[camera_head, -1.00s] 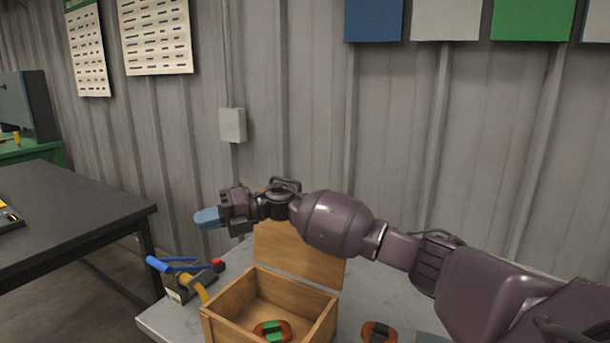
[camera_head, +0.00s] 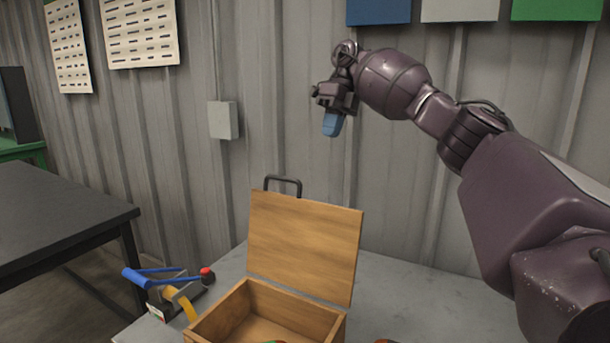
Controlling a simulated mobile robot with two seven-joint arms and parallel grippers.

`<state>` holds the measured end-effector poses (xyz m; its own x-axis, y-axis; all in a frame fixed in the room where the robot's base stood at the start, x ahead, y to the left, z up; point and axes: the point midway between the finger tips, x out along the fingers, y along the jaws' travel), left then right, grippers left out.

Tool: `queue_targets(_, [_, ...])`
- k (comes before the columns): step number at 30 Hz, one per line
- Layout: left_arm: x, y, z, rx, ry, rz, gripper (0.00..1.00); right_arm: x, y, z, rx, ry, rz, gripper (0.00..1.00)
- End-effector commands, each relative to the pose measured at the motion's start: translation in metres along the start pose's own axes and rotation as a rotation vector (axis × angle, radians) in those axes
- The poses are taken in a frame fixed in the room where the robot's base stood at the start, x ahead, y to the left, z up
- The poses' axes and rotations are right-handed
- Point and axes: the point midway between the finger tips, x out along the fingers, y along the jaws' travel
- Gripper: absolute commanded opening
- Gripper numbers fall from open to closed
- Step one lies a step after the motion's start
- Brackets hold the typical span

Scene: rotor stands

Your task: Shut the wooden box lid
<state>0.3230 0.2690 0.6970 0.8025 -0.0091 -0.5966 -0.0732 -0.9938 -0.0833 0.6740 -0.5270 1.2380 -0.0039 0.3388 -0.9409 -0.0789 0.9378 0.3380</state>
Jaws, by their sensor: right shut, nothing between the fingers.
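The wooden box (camera_head: 338,325) stands on the grey table with its inside showing. Its lid (camera_head: 303,246) stands open, nearly upright at the back, with a dark handle (camera_head: 283,180) on its top edge. My right gripper (camera_head: 333,124) is raised above and a little right of the lid, apart from it, with blue fingertips pointing down. It is shut and empty. My left gripper is out of view.
The grey table (camera_head: 400,292) is clear right of the box. A blue-handled tool (camera_head: 135,278) and a red-topped item (camera_head: 207,275) lie left of the box. A dark table (camera_head: 60,215) stands at the left. A ribbed metal wall (camera_head: 280,90) is behind.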

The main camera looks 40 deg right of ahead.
Motion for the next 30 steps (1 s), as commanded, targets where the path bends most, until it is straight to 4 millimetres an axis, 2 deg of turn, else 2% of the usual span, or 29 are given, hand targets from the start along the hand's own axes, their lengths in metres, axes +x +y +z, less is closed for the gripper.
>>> queue_targets(5, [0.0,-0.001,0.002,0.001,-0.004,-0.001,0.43,0.023,0.0,0.0,-0.001,0.003,0.0,0.0])
queue_targets(18, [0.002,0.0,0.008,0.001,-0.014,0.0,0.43,0.101,0.001,0.0,-0.003,0.003,0.003,0.0])
queue_targets(24, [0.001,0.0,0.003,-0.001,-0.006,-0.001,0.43,0.107,0.028,0.001,-0.006,-0.001,0.002,0.0])
queue_targets(30, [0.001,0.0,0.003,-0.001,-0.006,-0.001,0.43,0.112,0.037,0.002,-0.004,-0.001,0.003,0.0])
